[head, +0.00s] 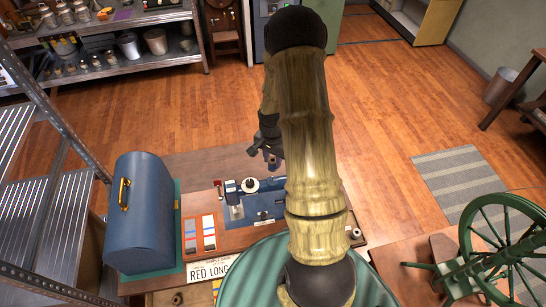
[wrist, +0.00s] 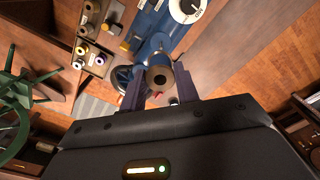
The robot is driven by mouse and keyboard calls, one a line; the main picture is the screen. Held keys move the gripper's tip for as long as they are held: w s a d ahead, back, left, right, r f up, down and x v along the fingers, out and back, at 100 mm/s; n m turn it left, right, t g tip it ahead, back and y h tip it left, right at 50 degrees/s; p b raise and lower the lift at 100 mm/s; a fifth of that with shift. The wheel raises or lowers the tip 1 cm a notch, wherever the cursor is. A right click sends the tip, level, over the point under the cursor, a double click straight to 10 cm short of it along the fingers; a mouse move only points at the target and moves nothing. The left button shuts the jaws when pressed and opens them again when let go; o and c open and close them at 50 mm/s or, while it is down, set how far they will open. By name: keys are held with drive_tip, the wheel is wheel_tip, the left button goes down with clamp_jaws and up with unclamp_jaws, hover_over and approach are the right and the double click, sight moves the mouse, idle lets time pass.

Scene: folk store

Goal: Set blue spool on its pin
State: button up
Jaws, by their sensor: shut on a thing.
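My gripper (wrist: 158,88) is shut on the blue spool (wrist: 160,77), seen end-on between its two dark fingers in the wrist view. The spool's brown end with a dark hole faces the camera, and blue shows behind it. The blue sewing machine (wrist: 153,46) with a white dial lies beyond the spool. In the head view, my gripper (head: 268,150) hangs above and behind the sewing machine (head: 238,205), partly hidden by my arm.
A blue case (head: 145,215) with a gold handle stands left of the machine. Sample cards (head: 200,234) lie between them. A rack with several spools (wrist: 82,47) shows at the upper left of the wrist view. A green spoked wheel (head: 508,245) stands at right.

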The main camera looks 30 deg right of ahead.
sight(272, 171)
drive_tip(key=shift+w+a+f+b, duration=0.15)
drive_tip(key=shift+f+b, duration=0.75)
drive_tip(key=shift+f, duration=0.95)
drive_tip(key=shift+f+b, duration=0.15)
drive_tip(key=shift+b, duration=0.25)
drive_tip(key=shift+c, duration=0.3)
drive_tip(key=shift+f+b, duration=0.7)
drive_tip(key=shift+f, duration=0.15)
drive_tip(key=shift+f, duration=0.3)
drive_tip(key=shift+f+b, duration=0.15)
drive_tip(key=shift+b, duration=0.2)
drive_tip(key=shift+f, duration=0.15)
drive_tip(key=shift+f+b, duration=0.3)
drive_tip(key=shift+b, duration=0.05)
